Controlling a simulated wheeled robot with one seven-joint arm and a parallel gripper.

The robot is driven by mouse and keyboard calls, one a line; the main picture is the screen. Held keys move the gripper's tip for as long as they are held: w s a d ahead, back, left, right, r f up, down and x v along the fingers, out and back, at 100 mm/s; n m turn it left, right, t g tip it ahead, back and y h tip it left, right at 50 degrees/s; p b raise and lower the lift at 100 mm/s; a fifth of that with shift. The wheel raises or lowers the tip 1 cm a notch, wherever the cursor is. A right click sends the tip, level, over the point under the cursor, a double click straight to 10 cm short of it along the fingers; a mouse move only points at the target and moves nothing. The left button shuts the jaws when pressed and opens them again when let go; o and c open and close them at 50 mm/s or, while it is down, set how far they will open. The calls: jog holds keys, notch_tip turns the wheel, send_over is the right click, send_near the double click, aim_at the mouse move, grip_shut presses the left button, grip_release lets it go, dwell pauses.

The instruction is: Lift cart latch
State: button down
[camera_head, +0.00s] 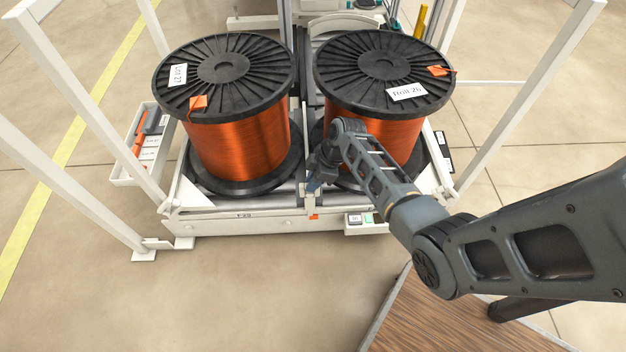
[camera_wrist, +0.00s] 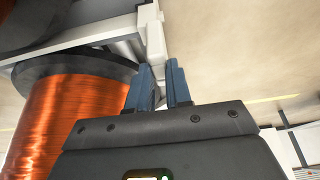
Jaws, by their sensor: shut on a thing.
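The white cart (camera_head: 255,220) carries two spools of copper wire, the left spool (camera_head: 240,140) and the right spool (camera_head: 375,135). The latch is a small pale upright piece at the middle of the cart's front edge, and it shows in the wrist view (camera_wrist: 153,38) just beyond my fingertips. My gripper (camera_head: 312,184) is at the cart's front edge between the spools. In the wrist view its two blue fingers (camera_wrist: 164,78) stand on either side of the latch's lower end, shut on it. The grip itself is partly hidden by the fingers.
White frame posts (camera_head: 85,115) stand around the cart. A white tray (camera_head: 138,150) hangs at the left, and a small box with a green button (camera_head: 367,219) sits at the front right. A wood-topped surface (camera_head: 450,318) is at lower right. The floor in front is clear.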

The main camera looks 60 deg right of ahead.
aim_at(305, 185)
jog(key=shift+r+p, duration=1.65)
jog(key=shift+r, duration=0.1)
jog(key=c, duration=1)
grip_release()
jog(key=shift+c, duration=0.2)
jog(key=p+v, duration=0.2)
jog(key=v, duration=0.5)
jog(key=shift+s+r, duration=0.2)
jog(key=shift+r, duration=0.15)
